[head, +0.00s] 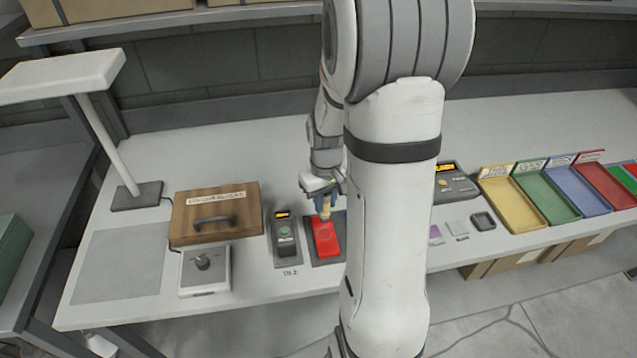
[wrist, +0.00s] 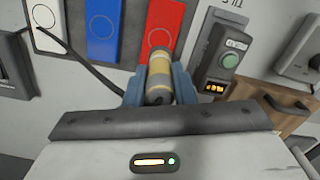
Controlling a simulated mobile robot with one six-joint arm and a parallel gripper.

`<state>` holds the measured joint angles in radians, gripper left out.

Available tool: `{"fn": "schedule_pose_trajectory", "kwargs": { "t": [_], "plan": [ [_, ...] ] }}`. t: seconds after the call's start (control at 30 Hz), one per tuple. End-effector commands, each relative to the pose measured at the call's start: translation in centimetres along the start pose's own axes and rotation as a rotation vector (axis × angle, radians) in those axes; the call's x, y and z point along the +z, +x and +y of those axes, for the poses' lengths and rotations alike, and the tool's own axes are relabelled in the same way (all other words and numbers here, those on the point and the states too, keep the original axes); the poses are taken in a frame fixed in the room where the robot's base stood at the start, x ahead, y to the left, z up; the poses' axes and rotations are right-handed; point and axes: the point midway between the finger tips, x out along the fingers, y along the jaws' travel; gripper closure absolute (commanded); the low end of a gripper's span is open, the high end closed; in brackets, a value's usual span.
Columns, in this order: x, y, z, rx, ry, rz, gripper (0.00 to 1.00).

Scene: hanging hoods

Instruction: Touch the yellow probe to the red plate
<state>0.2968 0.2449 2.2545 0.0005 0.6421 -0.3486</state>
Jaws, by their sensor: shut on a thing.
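The red plate (head: 326,243) lies on the bench, just left of my arm in the head view. In the wrist view the red plate (wrist: 172,14) has a thin circle drawn on it. My gripper (head: 322,196) is above its far end, with blue fingers that also show in the wrist view (wrist: 157,88). It is shut on the probe (wrist: 159,68), a greyish cylinder with yellow bands, pointing down toward the plate. The probe also shows in the head view (head: 325,212). Its tip overlaps the plate in both views; I cannot tell whether they touch.
A blue plate (wrist: 103,28) and a white plate (wrist: 45,24) lie beside the red one. A black cable (wrist: 75,52) crosses near them. A green-button box (head: 286,240) and a wooden box (head: 200,215) stand left in the head view. Coloured trays (head: 510,204) stand right.

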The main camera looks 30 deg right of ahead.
Motion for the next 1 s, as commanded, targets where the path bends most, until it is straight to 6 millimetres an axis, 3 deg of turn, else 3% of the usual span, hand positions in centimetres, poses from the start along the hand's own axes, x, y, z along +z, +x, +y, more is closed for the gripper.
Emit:
{"fn": "schedule_pose_trajectory", "kwargs": {
  "t": [0.27, 0.7, 1.0],
  "plan": [
    [0.1, 1.3, 0.2, 0.0, 0.009, -0.001, 1.0],
    [0.2, 5.6, 0.4, 0.0, 0.014, 0.0, 1.0],
    [0.2, 6.0, 0.5, 0.0, 0.014, 0.0, 1.0]
  ]
}}
